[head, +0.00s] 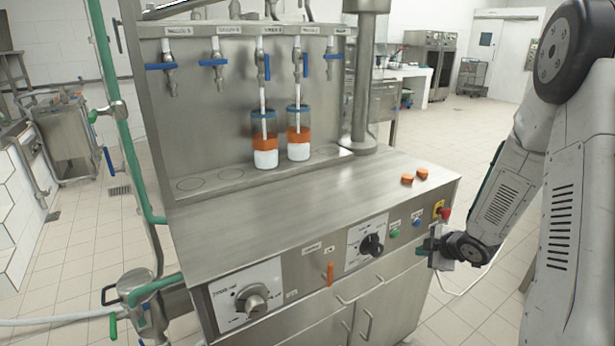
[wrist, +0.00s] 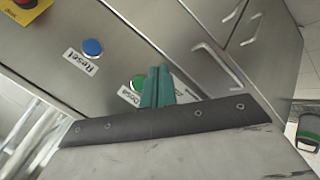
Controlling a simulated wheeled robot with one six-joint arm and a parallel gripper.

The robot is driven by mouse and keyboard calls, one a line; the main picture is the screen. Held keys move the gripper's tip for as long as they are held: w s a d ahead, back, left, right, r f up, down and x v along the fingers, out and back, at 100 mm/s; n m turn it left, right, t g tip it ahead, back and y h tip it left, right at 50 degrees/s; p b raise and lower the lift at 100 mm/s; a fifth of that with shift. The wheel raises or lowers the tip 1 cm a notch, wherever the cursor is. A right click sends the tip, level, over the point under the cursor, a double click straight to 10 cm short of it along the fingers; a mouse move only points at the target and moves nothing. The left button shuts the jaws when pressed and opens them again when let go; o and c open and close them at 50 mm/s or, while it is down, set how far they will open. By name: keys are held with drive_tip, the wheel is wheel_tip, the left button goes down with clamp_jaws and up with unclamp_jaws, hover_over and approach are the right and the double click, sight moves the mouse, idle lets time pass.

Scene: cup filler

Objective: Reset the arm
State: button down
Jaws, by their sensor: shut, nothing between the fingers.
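My gripper (head: 432,246) is at the right end of the machine's front panel, low and close to the buttons. In the wrist view its green fingers (wrist: 157,88) are together and empty, pointing at the panel beside a green button (wrist: 138,83), which they partly cover. Whether they touch the button cannot be told. A blue button (wrist: 92,47) labelled Reset is up and left of the fingers, apart from them. In the head view the blue button (head: 395,234) and green button (head: 417,222) sit left of a red emergency knob (head: 444,214).
The steel filler machine (head: 290,215) holds two cups (head: 264,140) with orange and white contents under the taps. Two orange caps (head: 421,174) lie on its top at the right. A black dial (head: 371,244) and door handles (head: 360,290) stick out from the front. Tiled floor (head: 480,300) is free at right.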

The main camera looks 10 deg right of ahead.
drive_tip(key=s+d+f+m+g+h, duration=0.2)
drive_tip(key=s+d+m+g+h, duration=0.15)
drive_tip(key=s+m, duration=0.2)
drive_tip(key=s+a+r+m+g, duration=0.1)
drive_tip(key=s+r+m+g, duration=0.35)
drive_tip(key=s+r, duration=0.3)
drive_tip(key=s+a+r+m+y, duration=0.2)
drive_tip(key=s+a+r+m, duration=0.1)
drive_tip(key=s+a+r, duration=1.6)
drive_tip(key=shift+a+r+m, duration=0.4)
drive_tip(key=shift+a, duration=1.3)
idle(3.1)
